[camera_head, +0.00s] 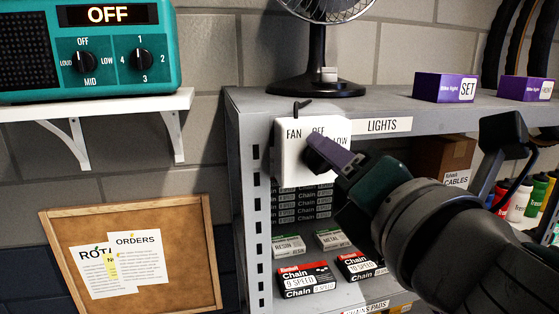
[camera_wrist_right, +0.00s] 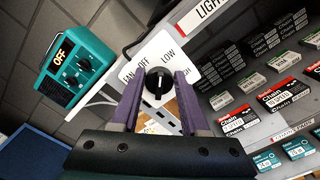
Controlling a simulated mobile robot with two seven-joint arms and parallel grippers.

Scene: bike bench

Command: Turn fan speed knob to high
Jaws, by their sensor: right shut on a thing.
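The fan control box (camera_head: 293,165) is a white plate on the shelf's left front post, marked FAN, OFF and LOW; in the right wrist view the plate (camera_wrist_right: 178,50) also shows part of a further word at its right. Its black knob (camera_wrist_right: 158,80) sits between the two purple fingers of my right gripper (camera_wrist_right: 158,92). In the head view the right gripper (camera_head: 322,155) covers the knob and the lower right of the plate. The right gripper is shut on the knob. The fan (camera_head: 317,60) stands on the shelf top above. My left gripper is not in view.
A teal radio (camera_head: 90,50) reading OFF sits on a white wall shelf (camera_head: 100,105) at the left. A corkboard (camera_head: 180,270) hangs below. Purple boxes (camera_head: 445,87) stand on the metal shelf top (camera_head: 390,108); chain boxes (camera_head: 308,280) fill the lower shelf.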

